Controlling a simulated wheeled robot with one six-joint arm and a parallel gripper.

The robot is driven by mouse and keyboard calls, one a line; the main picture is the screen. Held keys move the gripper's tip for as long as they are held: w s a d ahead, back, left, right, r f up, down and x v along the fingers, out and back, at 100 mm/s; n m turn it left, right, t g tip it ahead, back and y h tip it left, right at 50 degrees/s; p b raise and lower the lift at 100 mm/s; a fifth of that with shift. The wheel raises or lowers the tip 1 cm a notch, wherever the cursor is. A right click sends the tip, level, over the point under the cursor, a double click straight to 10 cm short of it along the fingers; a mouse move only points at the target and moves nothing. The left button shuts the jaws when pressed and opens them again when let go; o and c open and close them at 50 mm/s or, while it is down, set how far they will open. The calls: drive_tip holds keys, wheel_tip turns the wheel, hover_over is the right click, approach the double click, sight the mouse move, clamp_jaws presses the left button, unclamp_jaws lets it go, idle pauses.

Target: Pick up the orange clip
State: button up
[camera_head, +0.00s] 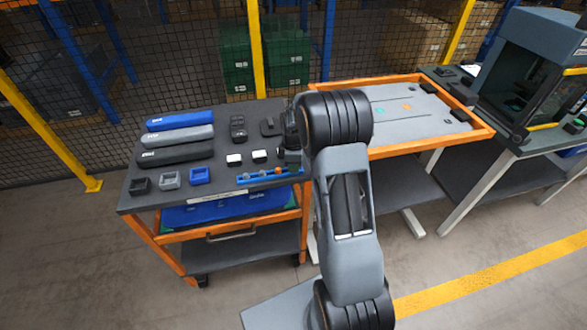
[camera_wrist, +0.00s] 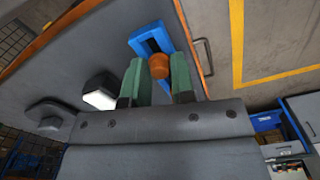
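The orange clip (camera_wrist: 158,66) is a small rounded piece between the two green fingers of my gripper (camera_wrist: 159,72) in the wrist view. My gripper there is mostly hidden behind my arm.
The cart top (camera_head: 222,167) also carries blue, grey and black long cases (camera_head: 180,120), several small open boxes (camera_head: 170,180) and white-topped blocks (camera_head: 234,159). An orange-rimmed table (camera_head: 480,134) stands to the right. A mesh fence (camera_head: 180,60) runs behind. The front floor is clear.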

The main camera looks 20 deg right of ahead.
clamp_jaws()
drive_tip(key=shift+r, duration=0.5)
wheel_tip(320, 180, up, 2)
drive_tip(key=shift+r, duration=0.15)
drive_tip(key=s+d+r+b, duration=0.2)
drive_tip(key=s+r, duration=0.7)
drive_tip(key=s, duration=0.5)
drive_tip(key=shift+r+b, duration=0.4)
drive_tip(key=shift+b, duration=0.45)
